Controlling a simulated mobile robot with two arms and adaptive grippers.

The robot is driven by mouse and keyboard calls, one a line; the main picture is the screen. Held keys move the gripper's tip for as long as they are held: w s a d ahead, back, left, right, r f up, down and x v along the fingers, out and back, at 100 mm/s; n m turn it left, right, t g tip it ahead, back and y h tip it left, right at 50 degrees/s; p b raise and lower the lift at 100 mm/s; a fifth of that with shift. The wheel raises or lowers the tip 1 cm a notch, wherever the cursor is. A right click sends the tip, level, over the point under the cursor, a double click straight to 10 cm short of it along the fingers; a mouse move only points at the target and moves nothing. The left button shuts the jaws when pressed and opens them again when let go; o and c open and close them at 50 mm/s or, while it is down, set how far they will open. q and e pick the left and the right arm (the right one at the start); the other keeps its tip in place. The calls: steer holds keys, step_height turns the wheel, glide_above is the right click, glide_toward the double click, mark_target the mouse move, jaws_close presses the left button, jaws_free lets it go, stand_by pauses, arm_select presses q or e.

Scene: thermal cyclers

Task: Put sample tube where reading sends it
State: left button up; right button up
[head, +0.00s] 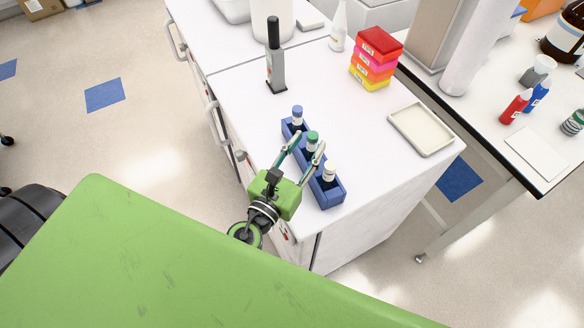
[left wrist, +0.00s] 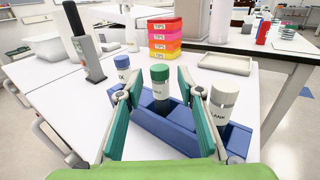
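A blue rack (head: 329,199) stands on the white bench and holds three tubes in a row. The middle tube has a green cap (head: 312,135); its label in the left wrist view (left wrist: 160,92) seems to end in "LE". A blue-capped tube (head: 297,112) is at the far end, and a white-capped tube (head: 329,171), its label partly hidden but ending in "ANK", is at the near end. My left gripper (head: 310,143) is open, its fingers on either side of the green-capped tube, with gaps visible in the left wrist view. My right gripper is not in view.
A grey upright device with a black top (head: 275,70) stands behind the rack. Stacked coloured tip boxes (head: 376,58), a white bottle (head: 338,28) and an empty beige tray (head: 421,129) are on the bench. The bench between rack and tray is clear.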

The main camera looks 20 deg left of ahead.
arm_select(q)
steer(key=s+b, duration=0.3)
steer(key=s, duration=0.5)
steer(key=shift+s+a, duration=0.3)
steer(key=shift+a, duration=0.15)
